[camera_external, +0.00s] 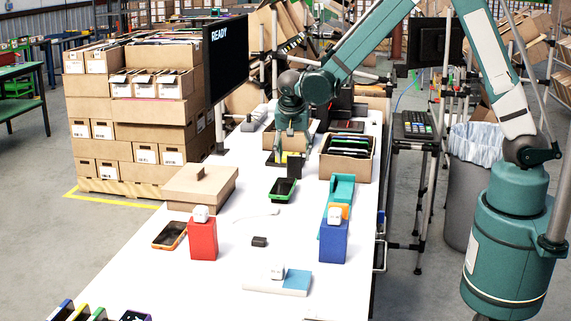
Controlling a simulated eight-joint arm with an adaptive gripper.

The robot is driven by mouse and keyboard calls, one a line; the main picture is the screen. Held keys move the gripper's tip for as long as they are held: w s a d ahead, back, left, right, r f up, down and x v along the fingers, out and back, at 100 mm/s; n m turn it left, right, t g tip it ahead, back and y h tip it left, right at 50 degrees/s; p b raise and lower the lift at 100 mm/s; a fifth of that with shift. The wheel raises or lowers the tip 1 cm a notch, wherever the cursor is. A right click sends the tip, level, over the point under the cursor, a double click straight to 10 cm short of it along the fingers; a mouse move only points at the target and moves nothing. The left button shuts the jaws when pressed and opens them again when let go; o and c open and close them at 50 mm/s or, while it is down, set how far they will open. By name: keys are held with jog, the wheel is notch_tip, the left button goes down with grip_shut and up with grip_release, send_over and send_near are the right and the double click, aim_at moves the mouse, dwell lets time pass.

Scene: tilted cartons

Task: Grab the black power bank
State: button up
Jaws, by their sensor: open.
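My gripper (292,155) is open and points down over the far middle of the white table. Just below and around its fingertips is a dark block (294,168) with a dark flat piece and some yellow beside it. The fingers partly hide this area, and I cannot tell whether they touch anything. A small black block (259,241) lies alone on the near middle of the table. I cannot tell for sure which of these dark things is the black power bank.
A green-edged black device (282,190) lies in front of my gripper. An open carton (347,169) of upright flat items stands to the right, a closed carton (200,190) to the left. Red (203,240) and blue (333,243) boxes stand nearer. A monitor (226,62) rises at the left edge.

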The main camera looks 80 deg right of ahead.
aim_at(294, 168)
jog(key=shift+x, duration=1.3)
jog(key=shift+f, duration=0.1)
jog(key=shift+b+x, duration=0.3)
jog(key=shift+x, duration=2.2)
jog(key=c, duration=1.1)
